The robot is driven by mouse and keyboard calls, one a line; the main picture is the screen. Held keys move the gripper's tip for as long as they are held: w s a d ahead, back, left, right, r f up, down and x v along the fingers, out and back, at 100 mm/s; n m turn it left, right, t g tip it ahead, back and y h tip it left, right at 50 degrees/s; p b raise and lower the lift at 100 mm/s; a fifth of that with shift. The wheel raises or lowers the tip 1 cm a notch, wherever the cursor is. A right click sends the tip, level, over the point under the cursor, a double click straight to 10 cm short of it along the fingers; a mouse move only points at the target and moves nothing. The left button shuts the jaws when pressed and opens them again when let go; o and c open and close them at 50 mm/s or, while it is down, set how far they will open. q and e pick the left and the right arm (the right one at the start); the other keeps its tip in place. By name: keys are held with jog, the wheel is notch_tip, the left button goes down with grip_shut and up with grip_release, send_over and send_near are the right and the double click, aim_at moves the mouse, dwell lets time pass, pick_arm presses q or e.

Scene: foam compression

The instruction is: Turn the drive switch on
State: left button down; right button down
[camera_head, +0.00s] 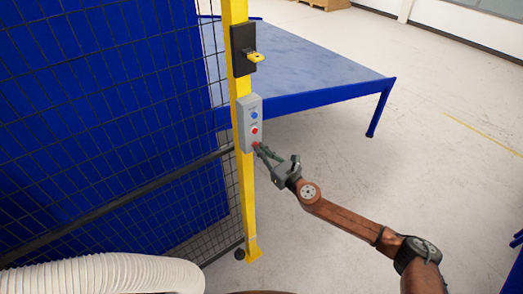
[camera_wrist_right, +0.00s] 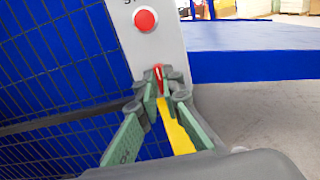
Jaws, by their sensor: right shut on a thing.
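A grey control box (camera_head: 249,108) is mounted on a yellow post, with a blue button (camera_head: 254,115) above a red button (camera_head: 254,130). The red button also shows in the right wrist view (camera_wrist_right: 146,20). Low on the box is a small red switch (camera_wrist_right: 158,78). My right gripper (camera_head: 260,150) reaches the lower part of the box; in the right wrist view its green and grey fingers (camera_wrist_right: 160,92) are closed around the red switch, which is partly hidden between the tips. My left gripper is not in view.
The yellow post (camera_head: 248,215) stands at the edge of a mesh fence (camera_head: 110,120) with blue behind it. A black bracket with a yellow piece (camera_head: 243,48) sits above the box. A blue table (camera_head: 310,70) stands behind. A white ribbed hose (camera_head: 105,275) lies at the bottom left.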

jog(key=shift+m, duration=0.4)
jog(key=shift+w+d+f+m+p, duration=0.1)
jog(key=shift+m+p, duration=1.15)
jog(key=shift+m, duration=3.05)
jog(key=shift+w+d+f+m+p, duration=0.1)
jog(key=shift+m+p, duration=1.1)
jog(key=shift+m, duration=3.1)
jog(key=c, duration=2.1)
grip_release()
jog(key=v, duration=1.2)
